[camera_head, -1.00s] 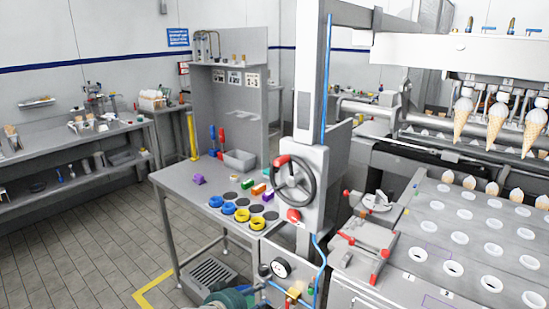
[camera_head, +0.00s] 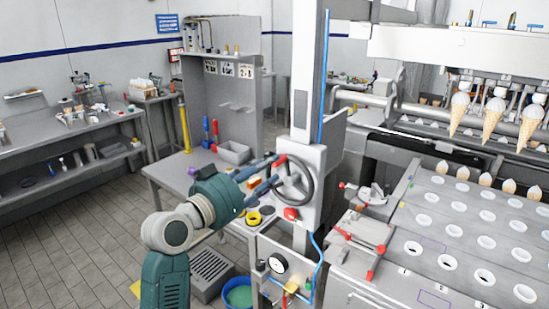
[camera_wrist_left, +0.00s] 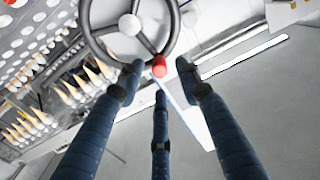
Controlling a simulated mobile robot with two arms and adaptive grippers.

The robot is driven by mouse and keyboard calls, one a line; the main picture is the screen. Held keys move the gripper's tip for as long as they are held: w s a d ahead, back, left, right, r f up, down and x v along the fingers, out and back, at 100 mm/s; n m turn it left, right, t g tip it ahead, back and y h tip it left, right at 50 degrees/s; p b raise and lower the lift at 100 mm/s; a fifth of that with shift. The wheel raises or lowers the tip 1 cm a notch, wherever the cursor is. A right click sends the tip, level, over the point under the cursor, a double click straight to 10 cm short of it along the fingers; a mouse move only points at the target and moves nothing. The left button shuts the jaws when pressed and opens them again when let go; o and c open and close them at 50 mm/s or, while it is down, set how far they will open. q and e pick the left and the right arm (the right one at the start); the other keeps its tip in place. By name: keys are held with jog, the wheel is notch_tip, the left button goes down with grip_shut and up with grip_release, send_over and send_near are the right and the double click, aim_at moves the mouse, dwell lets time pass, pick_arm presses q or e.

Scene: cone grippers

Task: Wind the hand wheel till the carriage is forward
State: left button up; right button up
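The dark hand wheel (camera_head: 312,184) is on the front of a grey column housing. Its red handle (camera_head: 281,160) is at the wheel's upper left. My left gripper (camera_head: 274,173) is just left of the wheel. In the left wrist view, its three dark blue fingers (camera_wrist_left: 160,76) are spread, with tips around the red handle (camera_wrist_left: 159,67); I cannot tell whether they touch it. The wheel (camera_wrist_left: 130,25) shows beyond them. What looks like the carriage, a white beam (camera_head: 450,48) with hanging cones, is at upper right. My right gripper is not in view.
A workbench (camera_head: 165,172) with coloured blocks and yellow rings is behind my left arm. A red knob (camera_head: 291,214) and a gauge (camera_head: 278,263) are below the wheel. The perforated cone plate (camera_head: 455,225) fills the right. Floor at left is clear.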

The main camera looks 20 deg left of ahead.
aim_at(274, 164)
pick_arm(q)
jog(key=shift+p+x, duration=0.45)
jog(key=shift+x, duration=1.45)
grip_shut()
